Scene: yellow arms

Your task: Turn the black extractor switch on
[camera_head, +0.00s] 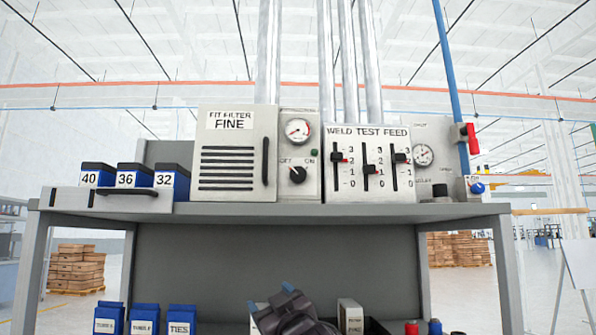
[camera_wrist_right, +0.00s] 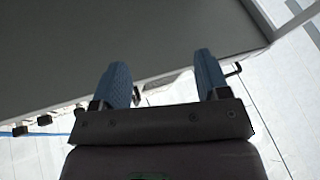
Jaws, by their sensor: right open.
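The black extractor switch (camera_head: 297,175) is a round knob on a light panel, under a round gauge and between the words OFF and ON. Its pointer seems to lean up and left, toward OFF, though it is small here. A green lamp (camera_head: 314,153) sits above ON. My right gripper (camera_head: 271,297) is low in the head view, below the shelf and well apart from the knob. In the right wrist view its two blue fingers (camera_wrist_right: 163,78) are spread with nothing between them. My left gripper is not in view.
The grey shelf (camera_head: 340,211) edge lies between my right gripper and the panel. The filter box (camera_head: 233,185) stands left of the knob, the weld test feed slider panel (camera_head: 381,190) right. Blue bins (camera_head: 135,179) stand farther left. More blue boxes (camera_head: 145,320) sit below.

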